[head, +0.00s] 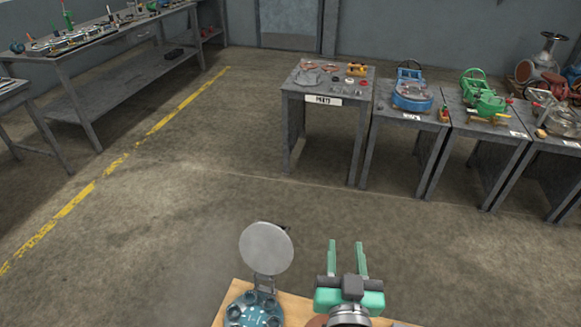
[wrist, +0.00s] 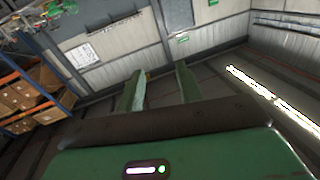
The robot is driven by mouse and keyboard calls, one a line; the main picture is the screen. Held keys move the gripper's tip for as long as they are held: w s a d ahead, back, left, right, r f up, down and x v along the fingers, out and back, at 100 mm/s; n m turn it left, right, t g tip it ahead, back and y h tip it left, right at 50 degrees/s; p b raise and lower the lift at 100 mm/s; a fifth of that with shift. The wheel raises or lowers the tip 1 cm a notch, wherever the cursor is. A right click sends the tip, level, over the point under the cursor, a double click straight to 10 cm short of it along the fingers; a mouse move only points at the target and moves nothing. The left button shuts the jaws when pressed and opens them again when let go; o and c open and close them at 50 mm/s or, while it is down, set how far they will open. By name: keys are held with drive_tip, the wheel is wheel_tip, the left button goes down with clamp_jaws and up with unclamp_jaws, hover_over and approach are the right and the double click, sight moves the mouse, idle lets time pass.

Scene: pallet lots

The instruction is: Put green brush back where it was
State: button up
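My gripper (head: 346,258) is at the lower middle of the head view, with its two green fingers pointing up and apart. Nothing is between them. The wrist view also shows the two fingers of my gripper (wrist: 162,88) apart and empty, with walls and shelving beyond. I cannot make out a green brush for certain. A small green upright item (head: 67,16) stands on the far left bench, too small to identify. My gripper is far from that bench and touches nothing visible.
A wooden board (head: 232,301) at the bottom holds a teal round fixture (head: 256,314) beside a grey disc (head: 266,248). A labelled parts table (head: 322,99) and tables with blue (head: 412,98) and green (head: 484,101) devices stand at right. The long left bench (head: 100,42) holds several items. The middle floor is clear.

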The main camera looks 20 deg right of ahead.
drive_tip(key=w+a+r+n+t+y, duration=0.1)
drive_tip(key=a+r+t, duration=0.1)
drive_tip(key=a+r, duration=0.6)
drive_tip(key=a+r+n+t+y, duration=0.1)
drive_tip(key=a+r+t+y, duration=0.15)
drive_tip(key=r, duration=0.85)
drive_tip(key=s+a+r+n+t+y, duration=0.2)
drive_tip(key=s+a+r, duration=0.2)
drive_tip(key=a+r, duration=0.2)
drive_tip(key=s+a+r+n+t+y, duration=0.2)
drive_tip(key=s+a+r, duration=0.2)
drive_tip(key=a+r, duration=0.3)
wheel_tip(320, 180, up, 4)
drive_tip(key=shift+f, duration=0.15)
drive_tip(key=shift+y, duration=0.25)
